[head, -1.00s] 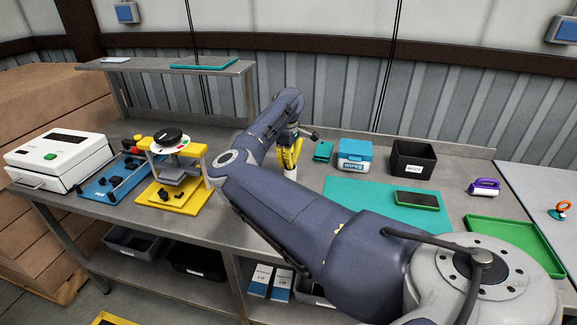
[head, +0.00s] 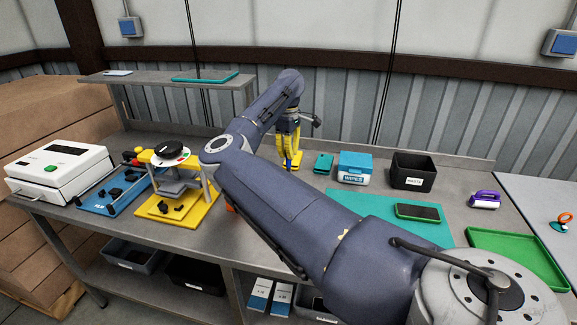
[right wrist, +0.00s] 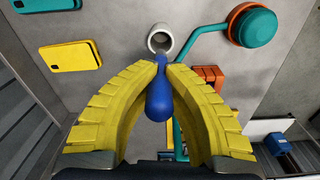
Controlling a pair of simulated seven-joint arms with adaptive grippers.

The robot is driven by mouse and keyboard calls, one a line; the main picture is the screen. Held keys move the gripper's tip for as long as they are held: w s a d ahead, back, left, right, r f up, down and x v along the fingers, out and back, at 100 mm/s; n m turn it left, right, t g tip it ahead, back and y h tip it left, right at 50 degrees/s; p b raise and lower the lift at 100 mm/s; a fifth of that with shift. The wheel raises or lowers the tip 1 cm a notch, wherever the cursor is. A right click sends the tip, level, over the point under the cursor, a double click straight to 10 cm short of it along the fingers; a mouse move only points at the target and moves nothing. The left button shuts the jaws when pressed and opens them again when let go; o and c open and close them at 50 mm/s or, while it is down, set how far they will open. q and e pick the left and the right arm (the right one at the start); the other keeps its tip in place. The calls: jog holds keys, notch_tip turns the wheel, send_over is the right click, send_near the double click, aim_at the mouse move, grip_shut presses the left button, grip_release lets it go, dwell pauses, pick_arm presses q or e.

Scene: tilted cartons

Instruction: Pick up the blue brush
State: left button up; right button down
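My right gripper (head: 289,158) has yellow fingers and hangs pointing down over the back middle of the bench. In the right wrist view its fingertips (right wrist: 161,68) are closed from both sides on the blue brush (right wrist: 160,100). The rounded end of the brush sits between the fingers, and its narrow part meets the fingertips. A bit of blue shows below the fingers in the head view. A pale round cup (right wrist: 161,39) shows just beyond the fingertips. The brush's far end is hidden, so I cannot tell how it stands to the cup. My left gripper is out of view.
Right of the gripper stand a teal case (head: 323,162), a wipes box (head: 355,168) and a black bin (head: 412,171). A yellow press (head: 175,205) stands to the left. A teal round-headed tool (right wrist: 252,24) lies near the cup. My right arm crosses the bench.

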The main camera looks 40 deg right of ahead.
notch_tip(320, 180, up, 10)
jog(key=shift+f, duration=0.15)
jog(key=w+a+r, duration=0.2)
jog(key=a, duration=0.6)
jog(key=w+a+r, duration=0.2)
jog(key=a, duration=0.5)
jog(key=shift+s+a+f, duration=0.1)
jog(key=shift+f, duration=1.8)
jog(key=shift+s+a+f, duration=0.1)
jog(key=shift+f, duration=1.75)
jog(key=shift+w+a+f, duration=0.1)
jog(key=shift+w, duration=0.3)
jog(key=shift+w+a, duration=0.45)
jog(key=shift+w, duration=0.25)
jog(key=shift+w+a, duration=0.45)
jog(key=shift+w, duration=0.2)
jog(key=shift+s+d, duration=0.5)
jog(key=shift+s, duration=0.35)
jog(key=shift+s+d, duration=0.5)
jog(key=shift+s, duration=0.3)
jog(key=shift+d+r, duration=0.1)
jog(key=shift+r, duration=0.15)
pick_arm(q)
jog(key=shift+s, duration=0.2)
pick_arm(e)
notch_tip(320, 180, up, 8)
jog(key=shift+f, duration=0.2)
